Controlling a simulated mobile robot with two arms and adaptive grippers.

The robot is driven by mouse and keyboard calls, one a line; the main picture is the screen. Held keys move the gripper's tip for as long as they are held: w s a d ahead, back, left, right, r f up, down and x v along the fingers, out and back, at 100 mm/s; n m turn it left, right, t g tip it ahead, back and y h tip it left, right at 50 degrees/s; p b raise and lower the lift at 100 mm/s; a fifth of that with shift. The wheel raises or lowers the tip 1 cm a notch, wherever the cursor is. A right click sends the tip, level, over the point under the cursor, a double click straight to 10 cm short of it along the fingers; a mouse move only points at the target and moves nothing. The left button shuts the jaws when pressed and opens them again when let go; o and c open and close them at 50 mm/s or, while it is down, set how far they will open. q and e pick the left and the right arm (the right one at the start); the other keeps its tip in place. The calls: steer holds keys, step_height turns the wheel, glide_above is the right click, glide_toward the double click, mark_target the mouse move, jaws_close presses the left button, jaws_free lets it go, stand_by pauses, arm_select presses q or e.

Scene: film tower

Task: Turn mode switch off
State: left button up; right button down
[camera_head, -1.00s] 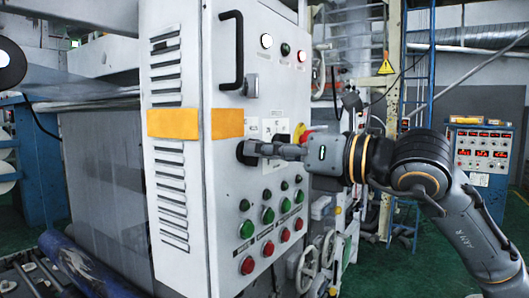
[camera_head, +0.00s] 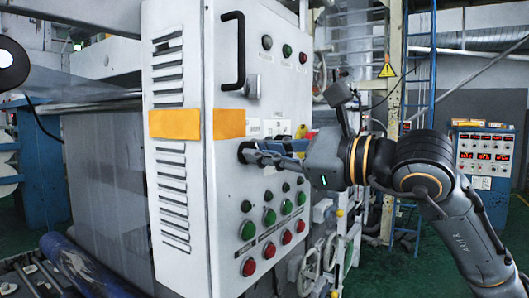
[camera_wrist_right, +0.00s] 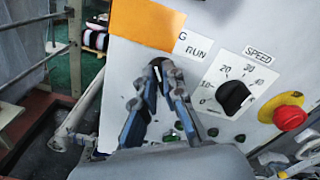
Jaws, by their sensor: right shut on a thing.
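A white control cabinet (camera_head: 222,200) stands in front of me. My right gripper (camera_head: 246,153) comes in from the right in the head view. It is shut on the dark mode switch (camera_head: 241,152) on the panel face, just below the orange strip. In the right wrist view the fingertips (camera_wrist_right: 158,64) meet at the panel beside a "RUN" label (camera_wrist_right: 197,52). They hide most of the switch, so its pointer cannot be read. My left gripper is out of view.
A black speed dial (camera_wrist_right: 233,97) and a red stop button (camera_wrist_right: 289,118) sit right of the fingers. Green buttons (camera_head: 248,230) and red buttons (camera_head: 249,267) lie below. A black handle (camera_head: 239,50) juts out above. Panel lamps (camera_head: 267,42) look dark.

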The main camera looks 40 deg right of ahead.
steer(key=shift+n, duration=0.8)
steer(key=c, duration=1.4)
jaws_free()
steer(key=shift+c, duration=0.2)
steer(key=shift+s, duration=0.1)
steer(key=v, duration=0.7)
steer(key=shift+s, duration=0.15)
